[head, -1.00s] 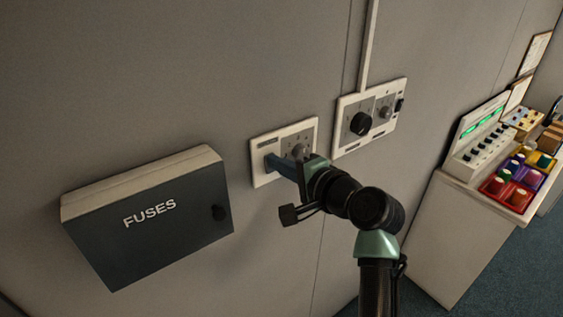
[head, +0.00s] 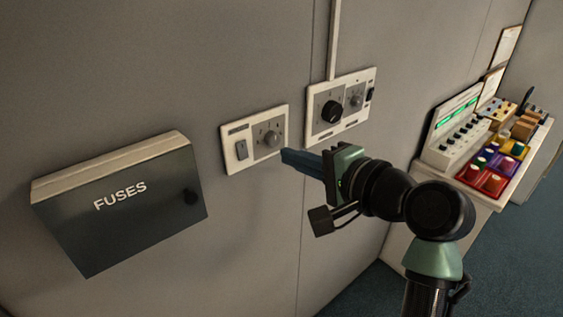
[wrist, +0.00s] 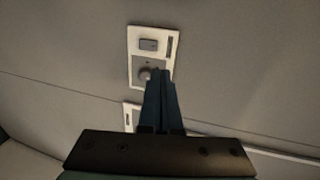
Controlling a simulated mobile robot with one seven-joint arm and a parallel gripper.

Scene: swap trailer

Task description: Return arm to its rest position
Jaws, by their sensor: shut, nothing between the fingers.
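My gripper (head: 284,155) is shut and empty, its blue fingers together. In the head view it points left at the wall, with its tips just right of the left switch plate (head: 231,165). That plate carries a rocker switch (head: 240,150) and a round knob (head: 270,139). In the wrist view my gripper (wrist: 159,75) shows from behind, with its fingertips overlapping the picture of the plate near the knob (wrist: 144,75). The rocker switch (wrist: 148,45) is clear of the fingers there. The tips look apart from the plate.
A second plate (head: 340,133) with a black knob (head: 331,111) is to the right. A dark fuse box (head: 125,215) juts from the wall at left. A white counter (head: 480,187) with a control panel (head: 455,132) and coloured pieces stands at right.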

